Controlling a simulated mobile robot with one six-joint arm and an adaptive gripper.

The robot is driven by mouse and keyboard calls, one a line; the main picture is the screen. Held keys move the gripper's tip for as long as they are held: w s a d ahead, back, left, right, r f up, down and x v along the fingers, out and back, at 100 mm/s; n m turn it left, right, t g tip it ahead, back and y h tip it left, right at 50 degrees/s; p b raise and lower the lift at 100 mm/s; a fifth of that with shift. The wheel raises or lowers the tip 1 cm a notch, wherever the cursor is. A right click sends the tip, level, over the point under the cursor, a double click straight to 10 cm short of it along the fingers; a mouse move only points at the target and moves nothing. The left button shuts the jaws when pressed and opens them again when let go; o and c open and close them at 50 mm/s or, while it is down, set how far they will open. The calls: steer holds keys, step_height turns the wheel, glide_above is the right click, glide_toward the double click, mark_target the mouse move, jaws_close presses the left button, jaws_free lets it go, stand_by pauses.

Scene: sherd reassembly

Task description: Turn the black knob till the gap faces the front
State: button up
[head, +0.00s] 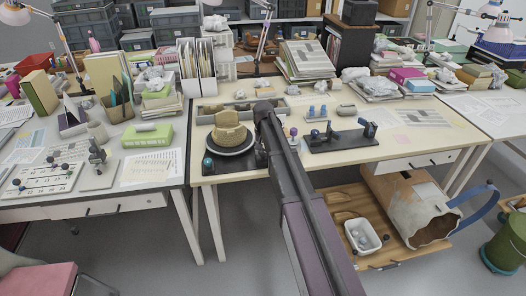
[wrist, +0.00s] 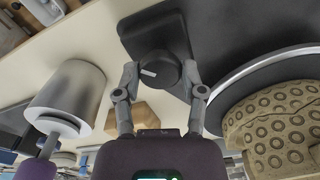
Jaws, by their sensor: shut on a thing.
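The black knob (wrist: 158,68) carries a white pointer line and sits on a dark base plate in the wrist view. My gripper (wrist: 160,77) has one finger on each side of the knob and is closed on it. The tan, ring-stamped pot (wrist: 282,125) stands on the dark turntable (wrist: 245,80) to the right. In the head view the pot (head: 231,130) is upright on the turntable (head: 231,151), left of my arm, with an uneven, stepped rim. I cannot tell for certain which way its gap faces. My arm hides the knob in the head view.
A metal cylinder (wrist: 68,92) and a wooden block (wrist: 130,117) lie near the gripper. A teal ball (head: 208,163) is at the table's front left. A black stand (head: 340,141) is right of my arm. A grey compartment tray (head: 210,113) lies behind the pot.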

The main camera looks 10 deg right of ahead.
steer(key=n, duration=0.4)
steer(key=shift+n, duration=2.3)
steer(key=o, duration=1.1)
steer(key=shift+o, duration=0.2)
steer(key=shift+m, duration=0.3)
